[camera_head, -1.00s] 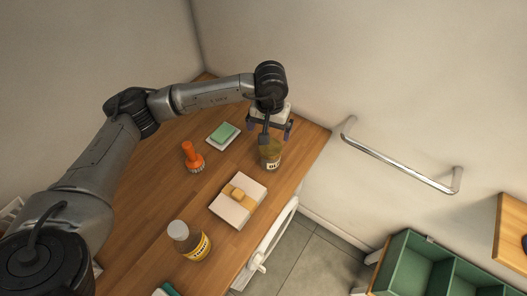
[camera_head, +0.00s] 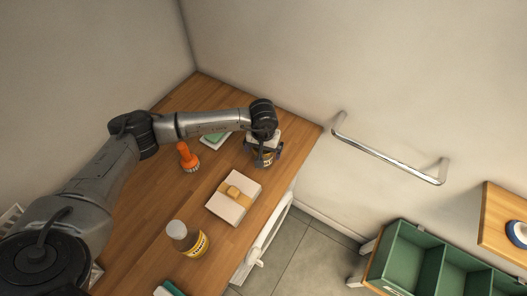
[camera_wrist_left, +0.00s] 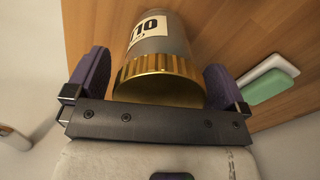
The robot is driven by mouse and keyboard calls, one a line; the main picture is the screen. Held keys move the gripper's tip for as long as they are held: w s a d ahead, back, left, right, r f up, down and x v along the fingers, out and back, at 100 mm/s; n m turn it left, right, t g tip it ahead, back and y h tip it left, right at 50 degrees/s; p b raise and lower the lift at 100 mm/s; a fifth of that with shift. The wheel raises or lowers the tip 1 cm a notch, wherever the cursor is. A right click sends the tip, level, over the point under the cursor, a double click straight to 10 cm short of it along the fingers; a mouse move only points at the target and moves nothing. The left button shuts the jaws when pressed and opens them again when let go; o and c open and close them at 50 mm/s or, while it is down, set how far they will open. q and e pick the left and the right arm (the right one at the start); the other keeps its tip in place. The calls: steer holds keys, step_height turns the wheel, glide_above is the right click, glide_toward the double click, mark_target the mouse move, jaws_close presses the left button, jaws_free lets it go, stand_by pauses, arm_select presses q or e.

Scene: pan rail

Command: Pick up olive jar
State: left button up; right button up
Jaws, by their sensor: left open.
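The olive jar (camera_head: 264,160) stands on the wooden counter near its right edge, mostly hidden under my left gripper (camera_head: 264,150) in the head view. In the left wrist view the jar (camera_wrist_left: 158,45) shows a gold lid and a white label with the letters "OL". My left gripper (camera_wrist_left: 155,85) is open, with one purple-padded finger on each side of the jar's lid. A gap shows between the jar and the right finger; contact on the left is hard to tell. My right gripper is not in view.
An orange brush (camera_head: 188,158), a green sponge on a white dish (camera_head: 213,139), a white box with a yellow block (camera_head: 234,197) and a yellow-labelled jar (camera_head: 187,238) stand on the counter (camera_head: 150,200). A metal rail (camera_head: 390,155) is on the wall at right.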

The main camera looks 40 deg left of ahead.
arm_select(q)
steer(key=shift+f, duration=0.4)
steer(key=shift+c, duration=0.5)
steer(key=c, duration=0.9)
steer(key=shift+c, duration=0.2)
steer(key=shift+r, duration=0.15)
